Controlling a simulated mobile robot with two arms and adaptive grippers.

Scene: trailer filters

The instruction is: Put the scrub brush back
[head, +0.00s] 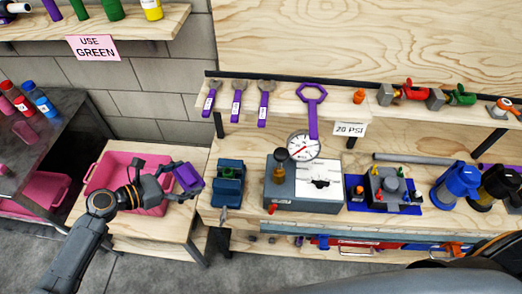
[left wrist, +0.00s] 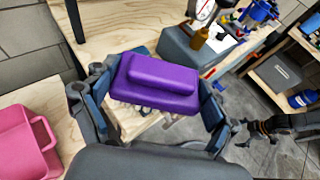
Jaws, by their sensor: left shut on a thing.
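My left gripper (head: 179,179) is shut on the purple scrub brush (head: 187,177). In the left wrist view the brush (left wrist: 158,84) sits between the two fingers of the gripper (left wrist: 150,105), with its purple back up and pale bristles below. It is held above the wooden table, by the right edge of the pink tub (head: 101,172). The pink tub (left wrist: 25,145) is also at the left of the left wrist view. My right gripper (left wrist: 262,128) shows small at the right of the left wrist view; its fingers are too small to read.
A blue vise (head: 229,183) and a grey gauge box (head: 305,190) stand on the workbench to the right. Purple wrenches (head: 236,100) hang above. A dark table (head: 62,140) with bottles is at the left. The low wooden table (head: 150,237) has bare room in front.

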